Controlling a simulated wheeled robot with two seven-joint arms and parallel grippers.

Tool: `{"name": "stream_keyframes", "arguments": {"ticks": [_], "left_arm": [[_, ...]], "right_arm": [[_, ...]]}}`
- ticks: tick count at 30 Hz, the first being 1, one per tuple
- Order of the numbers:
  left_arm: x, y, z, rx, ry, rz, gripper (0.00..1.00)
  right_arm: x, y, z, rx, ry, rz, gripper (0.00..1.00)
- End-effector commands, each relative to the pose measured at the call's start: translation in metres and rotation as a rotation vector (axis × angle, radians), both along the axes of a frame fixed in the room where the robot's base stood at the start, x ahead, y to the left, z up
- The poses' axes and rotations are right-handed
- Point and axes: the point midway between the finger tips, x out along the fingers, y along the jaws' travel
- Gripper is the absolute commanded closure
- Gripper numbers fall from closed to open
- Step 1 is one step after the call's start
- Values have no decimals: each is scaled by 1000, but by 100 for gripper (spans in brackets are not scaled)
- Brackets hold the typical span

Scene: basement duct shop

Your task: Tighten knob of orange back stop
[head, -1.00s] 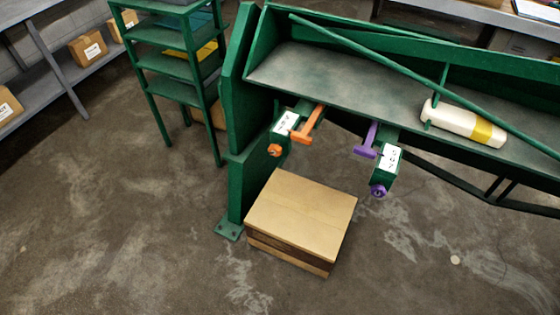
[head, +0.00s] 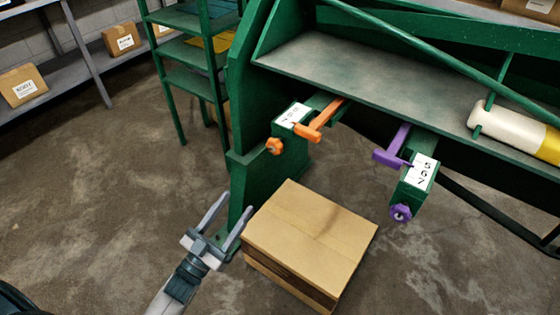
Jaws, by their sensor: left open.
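The orange back stop (head: 318,121) is a T-shaped bar on a green arm with a white number label, at the left end of the green machine. Its orange knob (head: 274,146) sticks out at the lower left of that arm. My left gripper (head: 226,213) is open and empty. It is below and left of the orange knob, apart from it, in front of the machine's green foot and beside the cardboard box. My right gripper is not in view.
A purple back stop (head: 393,150) with a purple knob (head: 400,212) is to the right. A cardboard box (head: 310,232) stands on the floor below the stops. A green rack (head: 195,50) is behind left. A white and yellow cylinder (head: 510,128) lies on the machine bed.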

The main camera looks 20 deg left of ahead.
Motion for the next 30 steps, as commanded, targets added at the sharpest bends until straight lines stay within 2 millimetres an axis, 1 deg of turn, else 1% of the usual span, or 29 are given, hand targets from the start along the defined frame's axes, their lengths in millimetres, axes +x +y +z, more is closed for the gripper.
{"name": "stream_keyframes", "arguments": {"ticks": [11, 17, 20, 26, 28, 30], "left_arm": [[1, 0, 2, -1, -3, -1, 45], [9, -3, 6, -1, -4, 0, 45], [18, -7, 10, 0, -5, -1, 45], [44, -16, 22, -1, -5, 0, 45], [55, -20, 28, 0, -5, -1, 45], [66, -24, 32, 0, -5, -1, 45]], "right_arm": [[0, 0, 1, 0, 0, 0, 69], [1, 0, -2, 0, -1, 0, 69], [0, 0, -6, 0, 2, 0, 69], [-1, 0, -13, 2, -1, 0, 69], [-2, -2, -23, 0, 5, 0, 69], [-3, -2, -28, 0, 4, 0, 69]]}}
